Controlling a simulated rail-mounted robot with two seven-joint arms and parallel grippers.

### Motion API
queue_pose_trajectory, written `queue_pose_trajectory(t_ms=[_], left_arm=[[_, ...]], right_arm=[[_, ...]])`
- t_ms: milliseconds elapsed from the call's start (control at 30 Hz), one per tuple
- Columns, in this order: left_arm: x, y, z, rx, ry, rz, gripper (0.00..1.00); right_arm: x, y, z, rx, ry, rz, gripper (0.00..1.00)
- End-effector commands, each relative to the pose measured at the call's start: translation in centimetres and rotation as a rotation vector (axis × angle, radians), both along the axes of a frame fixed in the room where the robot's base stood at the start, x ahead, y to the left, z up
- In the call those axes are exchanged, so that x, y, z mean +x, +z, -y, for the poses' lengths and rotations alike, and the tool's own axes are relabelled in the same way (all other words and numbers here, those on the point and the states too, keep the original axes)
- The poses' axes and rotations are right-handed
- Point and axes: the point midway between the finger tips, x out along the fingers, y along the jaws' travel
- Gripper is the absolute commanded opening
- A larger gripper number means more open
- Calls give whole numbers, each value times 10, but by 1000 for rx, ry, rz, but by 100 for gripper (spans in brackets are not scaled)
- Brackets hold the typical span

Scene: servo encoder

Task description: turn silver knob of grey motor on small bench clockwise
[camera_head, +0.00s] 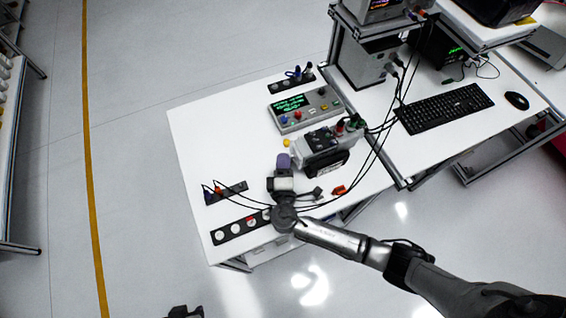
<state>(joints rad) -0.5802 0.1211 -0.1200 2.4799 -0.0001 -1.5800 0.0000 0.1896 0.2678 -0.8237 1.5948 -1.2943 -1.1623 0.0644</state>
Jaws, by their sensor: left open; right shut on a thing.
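The grey motor (322,147), a light grey housing with dark parts, stands near the middle of the small white bench (200,150). My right arm comes in from the lower right, and my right gripper (284,163) is at the motor's left end. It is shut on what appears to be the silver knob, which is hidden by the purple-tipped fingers. I cannot tell how far the knob is turned. My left gripper (185,311) is open and only partly in view at the bottom edge, apart from the bench.
A grey control box (304,108) with a green-lit display stands behind the motor. Black strips with sockets (240,228) lie along the front left. Cables cross the bench, and an orange piece (339,190) lies to the right. A keyboard (443,108) lies on the adjoining desk.

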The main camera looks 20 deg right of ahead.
Motion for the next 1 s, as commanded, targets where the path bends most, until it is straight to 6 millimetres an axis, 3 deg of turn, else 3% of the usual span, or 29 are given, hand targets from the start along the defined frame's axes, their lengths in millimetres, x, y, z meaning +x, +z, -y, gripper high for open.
queue_pose_trajectory(t_ms=[33,67,300,667,1000], left_arm=[[0,0,-1,2,-1,0,43],[0,0,-1,4,-2,1,43],[0,0,-2,6,-4,0,43],[0,0,1,-2,2,1,43],[0,-5,2,-8,6,1,43]], right_arm=[[0,-1,1,-1,-1,-1,12],[0,-1,1,-1,-1,-1,37],[0,0,0,-1,-1,-1,60],[-7,-2,-3,0,0,-3,61],[-63,-4,-24,2,2,-3,61]])
